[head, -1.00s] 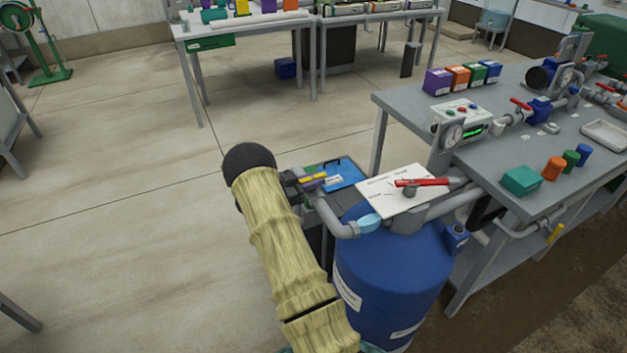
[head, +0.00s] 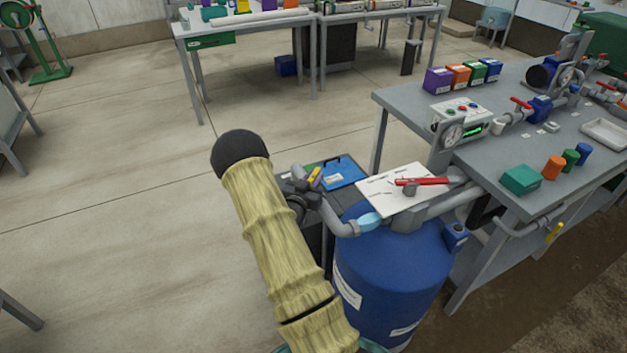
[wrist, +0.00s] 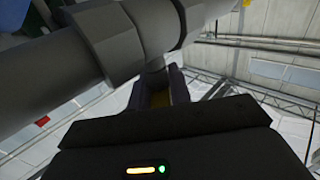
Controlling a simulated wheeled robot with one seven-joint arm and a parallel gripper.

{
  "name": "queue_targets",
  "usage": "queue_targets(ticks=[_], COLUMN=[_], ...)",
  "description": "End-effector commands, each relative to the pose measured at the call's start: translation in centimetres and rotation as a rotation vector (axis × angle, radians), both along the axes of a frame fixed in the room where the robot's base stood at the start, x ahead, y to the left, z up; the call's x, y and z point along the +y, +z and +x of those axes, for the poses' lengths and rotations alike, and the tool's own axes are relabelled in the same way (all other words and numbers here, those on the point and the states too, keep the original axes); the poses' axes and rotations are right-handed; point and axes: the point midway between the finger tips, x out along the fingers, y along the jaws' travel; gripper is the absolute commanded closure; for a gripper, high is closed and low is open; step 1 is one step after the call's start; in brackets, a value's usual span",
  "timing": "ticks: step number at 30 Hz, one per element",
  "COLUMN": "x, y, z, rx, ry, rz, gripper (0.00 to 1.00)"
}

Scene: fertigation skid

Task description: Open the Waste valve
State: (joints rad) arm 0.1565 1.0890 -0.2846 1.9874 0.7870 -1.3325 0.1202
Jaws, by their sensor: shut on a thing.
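The Waste valve, by its place, is on the grey pipe elbow (head: 335,215) left of the blue tank (head: 385,270). Its yellow lever (head: 314,177) sticks up at a slant beside the dark end of my arm. In the wrist view, the thick grey pipe and valve body (wrist: 105,45) cross the upper left, with a short stem reaching down to my gripper (wrist: 157,92). My gripper is shut on the lever, of which a little yellow shows between the purplish fingers. No label on the valve can be read.
A blue tray (head: 342,172) sits behind the valve. The grey bench (head: 500,175) with pipes and boxes stands at right. Open floor lies at left.

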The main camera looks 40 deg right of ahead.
Motion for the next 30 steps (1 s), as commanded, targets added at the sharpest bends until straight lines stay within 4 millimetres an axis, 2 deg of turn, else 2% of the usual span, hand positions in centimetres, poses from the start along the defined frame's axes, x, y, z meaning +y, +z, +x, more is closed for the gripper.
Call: queue_targets(ticks=[18, 30], x=[-0.10, 0.06], y=[-0.20, -0.03], z=[-0.07, 0.11], rx=[-0.001, -0.002], ry=[0.511, 0.715], rz=[-0.001, -0.003], gripper=[1.00, 1.00])
